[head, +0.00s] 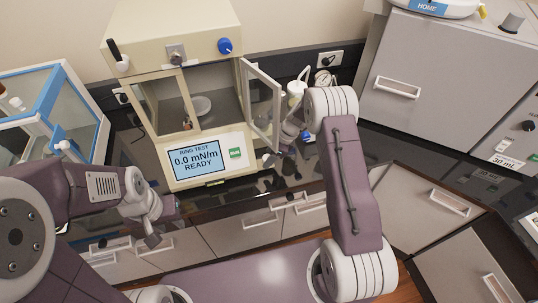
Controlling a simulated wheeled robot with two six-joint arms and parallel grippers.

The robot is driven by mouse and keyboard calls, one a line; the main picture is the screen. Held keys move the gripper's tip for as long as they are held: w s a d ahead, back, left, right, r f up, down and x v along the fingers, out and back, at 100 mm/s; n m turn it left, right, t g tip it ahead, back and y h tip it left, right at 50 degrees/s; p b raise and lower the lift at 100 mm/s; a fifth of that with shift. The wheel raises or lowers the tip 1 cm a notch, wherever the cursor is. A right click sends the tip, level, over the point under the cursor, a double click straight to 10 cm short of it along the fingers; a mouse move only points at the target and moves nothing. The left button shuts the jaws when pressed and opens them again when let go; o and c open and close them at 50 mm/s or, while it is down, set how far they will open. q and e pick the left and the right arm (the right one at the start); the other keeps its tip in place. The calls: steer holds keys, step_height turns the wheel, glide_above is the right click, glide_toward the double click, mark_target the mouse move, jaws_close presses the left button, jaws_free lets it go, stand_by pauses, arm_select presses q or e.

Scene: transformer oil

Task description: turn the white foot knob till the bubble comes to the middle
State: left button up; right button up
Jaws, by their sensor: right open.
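The cream ring-test instrument (188,110) stands on the dark counter, its screen reading 0.0 mN/m READY. My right gripper (274,158) is open and low beside that corner, just below the open glass door (262,105). Its fingertips are small and dark, and I cannot tell whether they touch anything. My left gripper (164,222) is out in front of the counter edge, fingers apart, with nothing seen between them.
A blue-framed glass case (88,112) stands at the left. A small gauge (323,78) and a wall socket (329,58) are behind my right arm. A big grey cabinet (440,75) fills the right. Drawers (245,232) lie below the dark counter (225,198).

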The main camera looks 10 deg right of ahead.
steer(key=shift+a+f, duration=0.15)
steer(key=shift+f, duration=0.1)
steer(key=shift+c, duration=0.4)
jaws_close()
steer(key=n, duration=0.1)
steer(key=n+g+b, duration=0.1)
steer(key=n, duration=0.1)
steer(key=shift+w+f, duration=0.15)
steer(key=shift+f, duration=0.05)
steer(key=shift+n, duration=0.5)
steer(key=shift+r+n+g, duration=0.2)
steer(key=shift+n+g, duration=0.1)
steer(key=shift+g, duration=0.1)
steer(key=shift+o, duration=0.4)
jaws_free()
